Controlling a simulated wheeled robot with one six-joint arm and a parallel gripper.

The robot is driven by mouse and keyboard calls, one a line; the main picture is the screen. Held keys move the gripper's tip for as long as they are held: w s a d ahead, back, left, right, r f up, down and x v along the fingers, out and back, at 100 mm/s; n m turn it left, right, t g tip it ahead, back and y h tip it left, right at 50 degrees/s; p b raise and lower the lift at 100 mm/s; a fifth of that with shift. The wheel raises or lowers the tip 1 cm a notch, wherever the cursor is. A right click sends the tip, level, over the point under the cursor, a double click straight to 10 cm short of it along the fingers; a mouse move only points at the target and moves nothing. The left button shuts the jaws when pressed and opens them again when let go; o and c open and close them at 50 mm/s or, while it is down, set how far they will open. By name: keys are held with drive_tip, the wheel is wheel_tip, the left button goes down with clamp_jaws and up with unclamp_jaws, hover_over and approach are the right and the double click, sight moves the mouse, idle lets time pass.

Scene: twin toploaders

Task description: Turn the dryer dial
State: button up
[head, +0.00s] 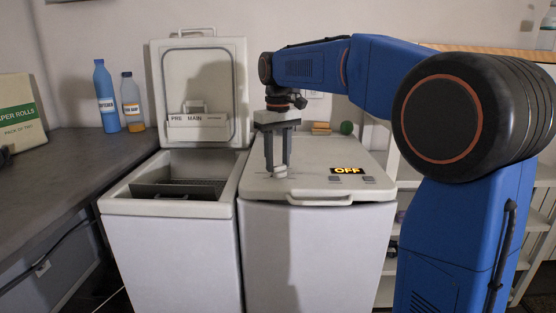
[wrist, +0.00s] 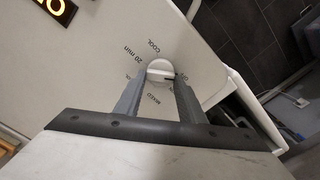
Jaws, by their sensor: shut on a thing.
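The dryer (head: 310,240) is the white toploader on the right, with its lid closed and a display (head: 347,170) reading OFF. The dial (head: 281,171) is a small pale knob at the front left of its top. In the wrist view the round white dial (wrist: 159,67) has a raised bar and printed marks around it, including "20 min", "COOL" and "MIXED"; others are hard to read. My gripper (head: 278,167) points down over it. In the wrist view my gripper (wrist: 158,82) has a finger on each side of the dial and is shut on it.
The washer (head: 170,250) on the left stands with its lid (head: 200,90) raised and its tub open. A sponge (head: 321,128) and a green ball (head: 346,128) lie behind the dryer.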

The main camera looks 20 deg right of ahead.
sight(280, 166)
drive_tip(key=o, duration=1)
drive_tip(key=shift+o, duration=0.2)
wheel_tip(280, 166, up, 17)
drive_tip(key=shift+r, duration=0.2)
drive_tip(key=shift+s, duration=0.1)
drive_tip(key=s+d+f+m+t, duration=0.1)
drive_tip(key=s+d+f+t, duration=0.1)
drive_tip(key=s+f, duration=1.5)
drive_tip(key=s+d+f+m+t, duration=0.2)
drive_tip(key=s+d+f, duration=0.3)
drive_tip(key=s+f, duration=1.1)
wheel_tip(280, 166, down, 2)
drive_tip(key=shift+s+f+m+t, duration=0.1)
drive_tip(key=shift+s+m+t, duration=0.2)
drive_tip(key=shift+s+t, duration=0.1)
